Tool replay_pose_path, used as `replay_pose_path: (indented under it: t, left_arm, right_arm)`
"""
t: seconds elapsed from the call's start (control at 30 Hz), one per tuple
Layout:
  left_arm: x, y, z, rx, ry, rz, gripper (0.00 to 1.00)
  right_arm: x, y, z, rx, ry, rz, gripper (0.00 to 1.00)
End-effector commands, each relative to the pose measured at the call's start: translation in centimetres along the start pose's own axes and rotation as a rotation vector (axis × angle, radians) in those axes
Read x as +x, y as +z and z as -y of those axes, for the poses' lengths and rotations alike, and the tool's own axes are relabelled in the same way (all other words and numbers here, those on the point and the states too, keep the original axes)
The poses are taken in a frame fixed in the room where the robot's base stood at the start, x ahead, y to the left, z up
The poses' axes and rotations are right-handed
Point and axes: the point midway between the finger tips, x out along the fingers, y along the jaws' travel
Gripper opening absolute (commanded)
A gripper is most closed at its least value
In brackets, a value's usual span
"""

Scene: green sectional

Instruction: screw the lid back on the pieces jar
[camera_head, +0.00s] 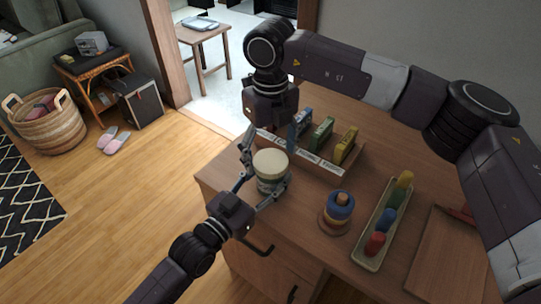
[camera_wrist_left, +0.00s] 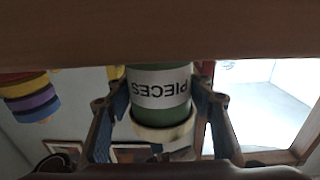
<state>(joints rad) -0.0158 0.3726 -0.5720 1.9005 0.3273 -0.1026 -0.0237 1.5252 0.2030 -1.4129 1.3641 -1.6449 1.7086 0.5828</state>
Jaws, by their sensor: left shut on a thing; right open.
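The pieces jar (camera_head: 270,184) stands upright near the table's front left edge. In the left wrist view the jar (camera_wrist_left: 160,88) appears upside down, green with a white PIECES label. The cream lid (camera_head: 270,162) is on the jar's top; it also shows in the left wrist view (camera_wrist_left: 163,132). I cannot tell whether its thread is engaged. My left gripper (camera_head: 262,189) is shut on the jar, one finger on each side. My right gripper (camera_head: 268,150) is open, pointing down from above, its fingers around the lid and apart from each other.
A box of upright coloured packs (camera_head: 300,160) stands behind the jar. A ring stacker (camera_head: 338,207) and a long tray of coloured pieces (camera_head: 365,255) are to the right. A wooden board (camera_head: 440,255) lies farther right.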

Motion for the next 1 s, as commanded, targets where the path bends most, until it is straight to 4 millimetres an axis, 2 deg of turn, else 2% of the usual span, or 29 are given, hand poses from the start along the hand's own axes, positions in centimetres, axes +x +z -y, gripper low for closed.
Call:
replay_pose_path:
  t: [0.23,0.63,0.77,1.0]
  left_arm:
    - [0.0,0.0,0.0,0.000,0.000,0.000,0.00]
    - [0.0,0.0,0.0,0.000,0.000,0.000,0.00]
    - [0.0,0.0,0.0,0.000,0.000,0.000,0.00]
    - [0.0,0.0,0.0,0.000,0.000,0.000,0.00]
  right_arm:
    - [-3.3,0.1,0.0,0.000,-0.001,0.004,0.74]
    - [-3.6,0.0,0.0,-0.022,0.000,0.002,0.75]
    - [-4.1,0.0,0.0,-0.124,-0.001,0.001,0.75]
    - [-5.7,0.1,0.0,-0.460,0.000,0.003,0.75]
